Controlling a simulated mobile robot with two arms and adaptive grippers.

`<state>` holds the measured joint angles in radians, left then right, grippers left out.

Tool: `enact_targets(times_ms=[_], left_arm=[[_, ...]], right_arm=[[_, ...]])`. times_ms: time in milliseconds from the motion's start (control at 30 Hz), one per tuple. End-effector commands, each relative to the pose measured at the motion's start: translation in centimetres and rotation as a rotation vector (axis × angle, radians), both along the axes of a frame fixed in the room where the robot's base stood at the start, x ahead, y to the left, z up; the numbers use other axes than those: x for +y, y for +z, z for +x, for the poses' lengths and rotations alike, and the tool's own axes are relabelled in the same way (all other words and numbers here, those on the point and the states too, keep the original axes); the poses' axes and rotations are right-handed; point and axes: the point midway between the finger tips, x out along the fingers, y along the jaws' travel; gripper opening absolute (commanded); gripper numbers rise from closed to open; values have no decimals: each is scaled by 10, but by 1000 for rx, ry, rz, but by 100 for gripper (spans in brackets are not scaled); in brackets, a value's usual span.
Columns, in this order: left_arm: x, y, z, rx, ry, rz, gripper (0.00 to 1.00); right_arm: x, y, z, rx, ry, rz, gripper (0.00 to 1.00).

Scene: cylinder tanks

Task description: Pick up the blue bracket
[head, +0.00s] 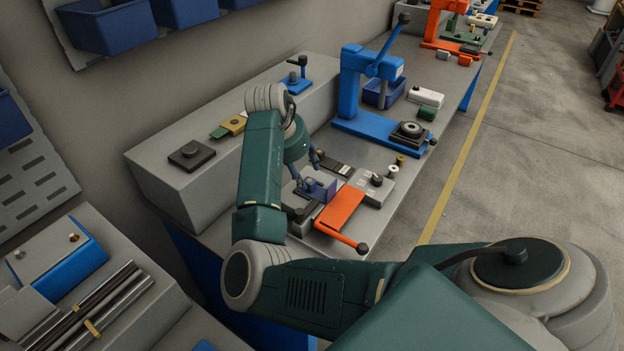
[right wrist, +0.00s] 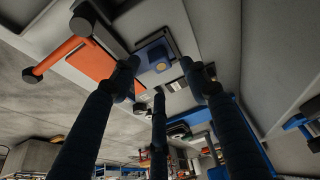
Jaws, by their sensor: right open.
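The blue bracket (head: 322,190) sits in a grey fixture on the bench, beside an orange lever plate. In the right wrist view the blue bracket (right wrist: 152,53) shows between and beyond my fingertips, with a round tan spot on it. My right gripper (head: 309,172) is just above and beside the bracket in the head view, which partly covers it. In the right wrist view the right gripper (right wrist: 159,74) has its dark fingers spread apart with nothing held between them. I cannot tell whether a finger touches the bracket. My left gripper is not in view.
The orange lever plate (head: 340,207) with its handle lies close to the bracket. A grey block (head: 374,188) with knobs is to the right. A blue press (head: 352,88) stands behind. A raised grey ledge (head: 195,192) with small parts runs along the left.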

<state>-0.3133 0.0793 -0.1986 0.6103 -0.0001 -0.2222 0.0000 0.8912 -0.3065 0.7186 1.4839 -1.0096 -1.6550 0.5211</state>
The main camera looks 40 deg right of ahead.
Motion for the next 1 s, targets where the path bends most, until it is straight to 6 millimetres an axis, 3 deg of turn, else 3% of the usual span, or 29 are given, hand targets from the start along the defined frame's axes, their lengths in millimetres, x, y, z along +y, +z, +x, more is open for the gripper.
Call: enact_targets(times_ms=[400, 700, 933, 1000], left_arm=[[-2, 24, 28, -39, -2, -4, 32], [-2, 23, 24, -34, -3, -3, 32], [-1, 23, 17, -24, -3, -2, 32], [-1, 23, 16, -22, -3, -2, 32]], right_arm=[[-22, -44, 3, 1, 1, 0, 45], [-24, -49, 5, -2, 1, 0, 45], [-23, -49, 6, -4, 2, -1, 0], [-23, -48, 6, -6, 3, 0, 0]])
